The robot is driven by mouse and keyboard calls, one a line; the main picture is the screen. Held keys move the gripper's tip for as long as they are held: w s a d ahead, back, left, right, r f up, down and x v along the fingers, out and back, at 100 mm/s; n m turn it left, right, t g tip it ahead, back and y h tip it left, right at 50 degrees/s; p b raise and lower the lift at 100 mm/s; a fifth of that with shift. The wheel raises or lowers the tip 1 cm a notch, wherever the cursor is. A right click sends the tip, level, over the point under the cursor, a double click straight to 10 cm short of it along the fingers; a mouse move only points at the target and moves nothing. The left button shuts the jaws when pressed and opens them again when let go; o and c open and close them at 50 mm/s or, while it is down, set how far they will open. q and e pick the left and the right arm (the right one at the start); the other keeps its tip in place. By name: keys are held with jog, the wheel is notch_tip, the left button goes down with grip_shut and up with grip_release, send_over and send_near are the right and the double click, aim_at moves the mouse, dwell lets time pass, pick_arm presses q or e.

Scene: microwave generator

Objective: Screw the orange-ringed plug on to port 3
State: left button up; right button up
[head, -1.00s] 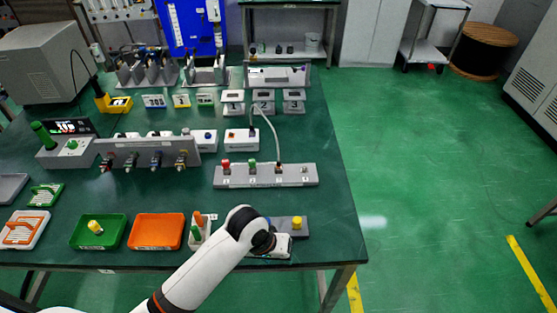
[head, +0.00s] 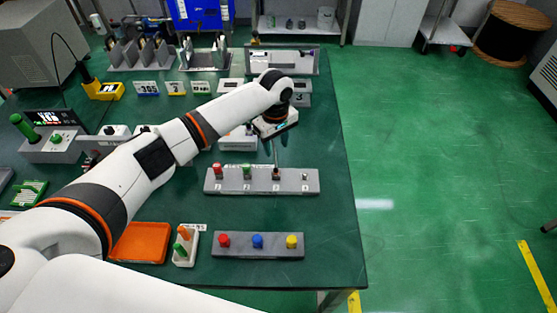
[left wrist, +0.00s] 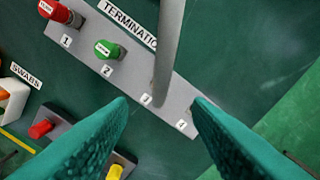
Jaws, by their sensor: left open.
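The grey termination strip (head: 262,187) lies on the green table, with ports labelled 1 to 4. Port 1 has a red cap (head: 217,169) and port 2 a green cap (head: 247,171). A grey cable (left wrist: 169,45) comes down to port 3, where its dark plug end (head: 276,173) stands upright. The orange ring is too small to make out, and how far the plug is seated cannot be told. My left gripper (head: 276,134) is open above port 3. In the left wrist view its teal fingers (left wrist: 160,103) are spread to either side of the cable's lower end. Port 4 (head: 305,177) looks bare.
A grey holder (head: 270,252) with red, blue and yellow caps stands in front of the strip. A white swab holder (head: 187,246) and orange tray (head: 141,243) lie left of it. Boxes and racks stand behind. My left arm covers much of the table's left side.

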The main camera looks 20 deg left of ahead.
aim_at(276, 167)
pick_arm(q)
jog(key=f, duration=0.1)
jog(key=s+f, duration=0.1)
jog(key=shift+s+f, duration=0.1)
jog(key=shift+f, duration=0.3)
notch_tip(276, 167, down, 2)
jog(key=shift+p, duration=0.35)
jog(key=f, duration=0.5)
jog(key=shift+w+f, duration=0.3)
jog(key=shift+f, duration=0.25)
jog(key=shift+c, duration=0.4)
grip_shut()
pick_arm(e)
jog(key=s, duration=0.3)
jog(key=shift+s+r, duration=0.15)
jog(key=shift+r, duration=0.25)
